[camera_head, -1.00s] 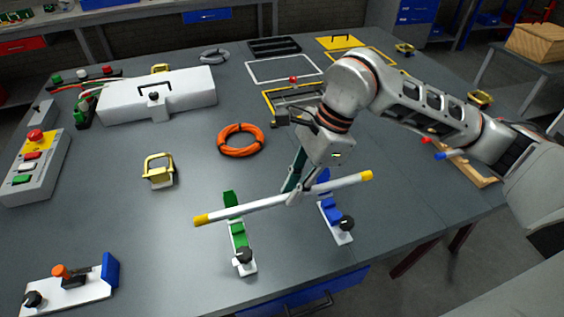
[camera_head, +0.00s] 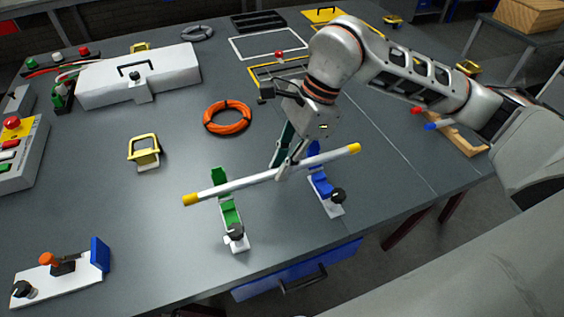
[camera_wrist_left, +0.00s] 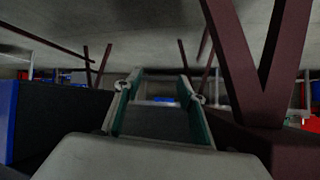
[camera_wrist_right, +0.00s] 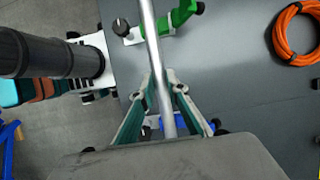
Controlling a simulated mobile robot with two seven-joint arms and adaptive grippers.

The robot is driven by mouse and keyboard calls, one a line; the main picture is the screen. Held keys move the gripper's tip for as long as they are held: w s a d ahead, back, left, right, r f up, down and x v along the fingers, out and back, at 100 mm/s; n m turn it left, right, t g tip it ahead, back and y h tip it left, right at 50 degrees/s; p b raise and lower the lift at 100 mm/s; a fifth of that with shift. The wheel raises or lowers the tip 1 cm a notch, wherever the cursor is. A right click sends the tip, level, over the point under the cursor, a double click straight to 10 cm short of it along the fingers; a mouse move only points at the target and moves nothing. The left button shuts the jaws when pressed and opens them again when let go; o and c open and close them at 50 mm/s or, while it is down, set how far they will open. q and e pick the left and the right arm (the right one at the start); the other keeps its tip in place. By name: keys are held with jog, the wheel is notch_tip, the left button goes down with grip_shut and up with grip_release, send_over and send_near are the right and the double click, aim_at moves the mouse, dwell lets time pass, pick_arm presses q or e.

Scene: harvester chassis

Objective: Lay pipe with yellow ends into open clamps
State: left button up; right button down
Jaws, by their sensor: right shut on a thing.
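A grey-white pipe with yellow ends (camera_head: 243,182) is held near its middle by my right gripper (camera_head: 283,174). In the head view it crosses the green clamp (camera_head: 229,212) and the blue clamp (camera_head: 322,187), tilted up to the right. In the right wrist view the pipe (camera_wrist_right: 149,38) runs between the fingers (camera_wrist_right: 165,82) and crosses the green clamp (camera_wrist_right: 181,14); the blue clamp (camera_wrist_right: 180,122) is partly hidden. I cannot tell the gap between pipe and clamps. My left gripper (camera_wrist_left: 158,92) is open and empty, facing red-brown table legs below the tabletop.
An orange cable ring (camera_head: 228,118) and a yellow-handled block (camera_head: 144,152) lie behind the clamps. A white fixture with a blue end (camera_head: 62,277) stands at the front left. The table's front edge is close to the clamps.

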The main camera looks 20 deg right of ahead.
jog(key=shift+f+b, duration=0.4)
jog(key=shift+f, duration=0.2)
jog(key=shift+f+b, duration=0.7)
jog(key=shift+f, duration=0.15)
jog(key=shift+f+b, duration=1.15)
jog(key=shift+f, duration=0.4)
jog(key=shift+f+b, duration=1.15)
jog(key=shift+f, duration=0.6)
jog(key=c, duration=2)
grip_release()
jog(key=shift+o, duration=0.5)
